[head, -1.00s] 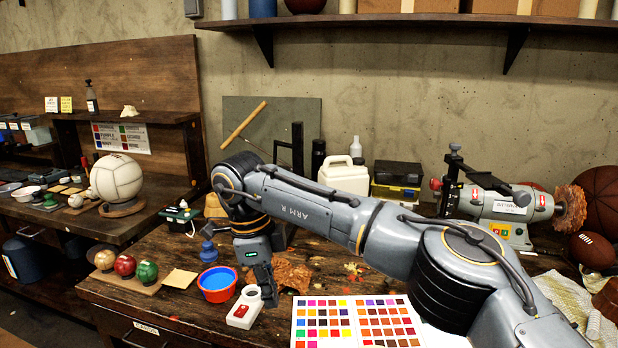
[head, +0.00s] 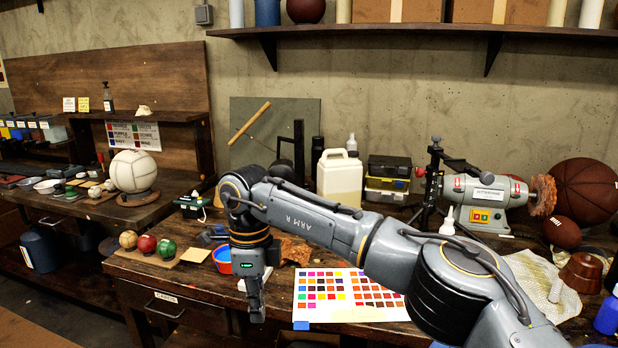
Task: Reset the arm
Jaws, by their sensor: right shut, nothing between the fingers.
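My right arm reaches in from the lower right across the workbench (head: 180,285). Its gripper (head: 257,312) points straight down near the bench's front edge, shut and empty. It hangs in front of a small white item that it mostly hides, left of the colour swatch chart (head: 312,310). My left gripper is not in view.
Small brown, red and green balls (head: 147,244) sit on a board at the left. A white ball (head: 134,171) rests on the left bench.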

